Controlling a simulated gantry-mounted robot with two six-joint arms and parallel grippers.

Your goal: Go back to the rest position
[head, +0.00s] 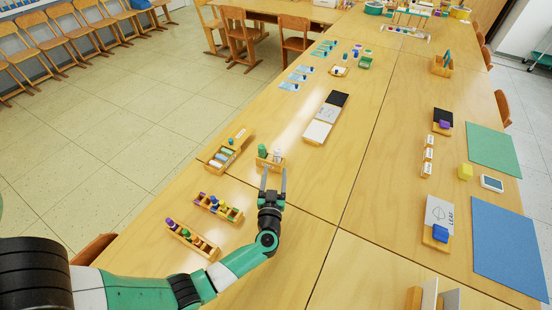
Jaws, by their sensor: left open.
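My left gripper (273,177) is open, with its two fingers pointing away over the table (345,225). Its fingertips are close to a small wooden holder (263,162) with a green item (262,151) and a white item (277,154) standing in it. Nothing shows between the fingers. I cannot tell whether a finger touches the holder. My left arm reaches in from the lower left. My right gripper does not show.
Wooden racks with small coloured pieces (217,208) and (192,240) stand left of my left gripper, and a wooden box (227,148) stands beyond. A blue mat (510,250) and green mat (494,150) lie at the right. Table space right of the gripper is clear.

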